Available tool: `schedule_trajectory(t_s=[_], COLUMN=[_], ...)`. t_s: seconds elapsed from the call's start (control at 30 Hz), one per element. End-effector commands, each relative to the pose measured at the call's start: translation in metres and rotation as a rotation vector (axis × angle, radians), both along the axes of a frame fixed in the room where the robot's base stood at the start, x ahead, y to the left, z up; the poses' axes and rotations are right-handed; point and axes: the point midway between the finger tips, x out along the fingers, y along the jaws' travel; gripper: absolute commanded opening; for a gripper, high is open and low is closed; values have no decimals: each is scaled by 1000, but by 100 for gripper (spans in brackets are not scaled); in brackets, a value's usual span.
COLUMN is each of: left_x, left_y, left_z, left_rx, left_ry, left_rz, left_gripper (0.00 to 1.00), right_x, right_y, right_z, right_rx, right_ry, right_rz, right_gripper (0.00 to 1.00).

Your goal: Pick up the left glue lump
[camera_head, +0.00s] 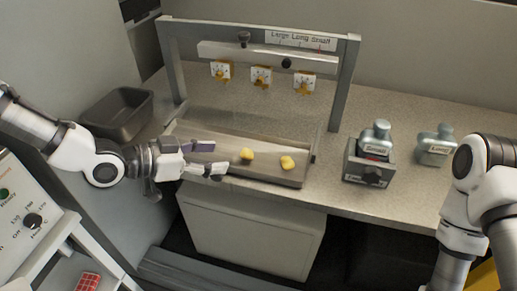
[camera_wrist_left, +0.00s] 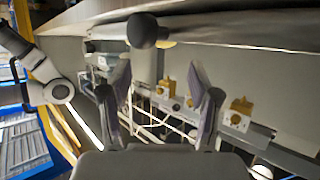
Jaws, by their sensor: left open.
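Two yellow glue lumps lie on a shallow tan tray (camera_head: 228,173) in the head view. The left glue lump (camera_head: 246,154) is near the middle of the tray, and the right glue lump (camera_head: 288,162) is a little to its right. My left gripper (camera_head: 209,158) is open and empty, just left of the left lump and apart from it. Its two spread fingers also show in the wrist view (camera_wrist_left: 165,105), where I cannot make out either lump. My right arm shows at the right edge of the head view; its gripper is out of frame.
A grey frame (camera_head: 343,82) stands over the tray's back, with several dial plates (camera_head: 261,76) on its crossbar. A dark bin (camera_head: 119,112) is at left. A holder with a bottle (camera_head: 369,160) and another bottle (camera_head: 436,146) stand right; the counter between tray and holder is clear.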

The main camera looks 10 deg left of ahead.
Motion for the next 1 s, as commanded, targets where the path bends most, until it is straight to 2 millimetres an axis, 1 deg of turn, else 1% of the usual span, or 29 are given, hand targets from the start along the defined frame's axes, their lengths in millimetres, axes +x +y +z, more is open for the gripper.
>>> schedule_trajectory(t_s=[0.13, 0.47, 0.6, 0.73, 0.83, 1.0], left_x=[4, 24, 41, 53, 56, 56], left_y=[-3, -22, -35, -46, -49, -49], left_z=[-1, -11, -18, -24, -25, -25], left_rx=[5, 6, 7, 5, 1, 0], left_ry=[-10, -8, -9, -9, -9, -9], left_rz=[-6, -6, -9, -7, -4, -4], left_gripper=[62, 62, 62, 62, 62, 62], right_x=[0, 0, 0, 0, 0, 0], right_y=[0, 0, 0, 0, 0, 0], right_z=[-3, -4, -3, -3, -3, -3], right_rx=[0, 0, 0, 0, 0, 0], right_ry=[0, 1, 1, 0, 1, 1], right_rz=[0, 0, 0, 0, 0, 0], right_gripper=[40, 40, 40, 40, 40, 40])
